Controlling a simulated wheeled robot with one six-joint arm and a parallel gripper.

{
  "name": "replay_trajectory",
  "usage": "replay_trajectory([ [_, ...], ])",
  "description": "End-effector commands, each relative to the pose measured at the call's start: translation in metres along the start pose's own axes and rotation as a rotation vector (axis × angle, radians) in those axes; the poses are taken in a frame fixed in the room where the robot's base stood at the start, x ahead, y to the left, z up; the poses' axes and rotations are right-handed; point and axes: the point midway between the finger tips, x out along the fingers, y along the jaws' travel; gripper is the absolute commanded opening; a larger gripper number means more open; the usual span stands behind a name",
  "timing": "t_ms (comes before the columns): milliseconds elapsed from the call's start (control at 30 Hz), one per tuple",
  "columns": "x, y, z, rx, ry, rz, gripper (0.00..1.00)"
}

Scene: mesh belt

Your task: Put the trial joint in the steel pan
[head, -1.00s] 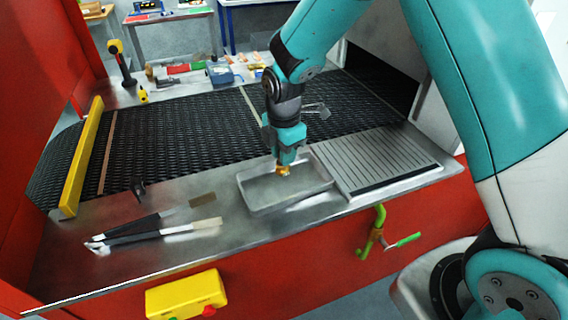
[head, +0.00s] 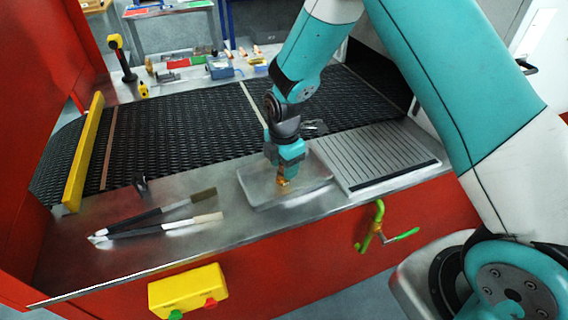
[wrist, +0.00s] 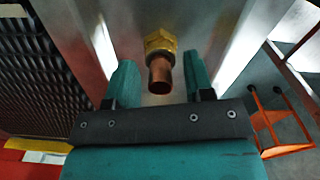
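The trial joint, a brass nut with a copper tube end (wrist: 160,62), is in the wrist view between and just beyond my fingertips. In the head view the joint (head: 283,182) is small and sits inside the steel pan (head: 257,204), directly below my gripper (head: 287,170). In the wrist view my gripper (wrist: 160,82) has its two teal fingers apart, with a narrow gap on each side of the copper tube. It appears open around the joint, not pressing on it. The pan's shiny metal fills the background there. The joint's contact with the pan floor is hard to make out.
A ribbed plate (head: 375,160) adjoins the pan on the right. Tongs or long tools (head: 155,221) lie on the steel ledge to the left. The black mesh belt (head: 190,130) runs behind. A yellow control box (head: 188,290) hangs on the red front.

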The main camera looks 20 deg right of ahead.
Motion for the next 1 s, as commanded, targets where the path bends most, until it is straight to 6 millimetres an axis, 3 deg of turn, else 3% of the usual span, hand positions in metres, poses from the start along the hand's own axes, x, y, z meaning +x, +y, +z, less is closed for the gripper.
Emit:
replay_trajectory([
  [333,-0.012,0.001,0.000,0.000,0.000,0.005,0.48],
  [700,-0.088,0.001,0.000,0.000,0.000,0.007,0.48],
  [1000,-0.127,-0.004,-0.003,0.026,0.007,0.006,0.48],
])
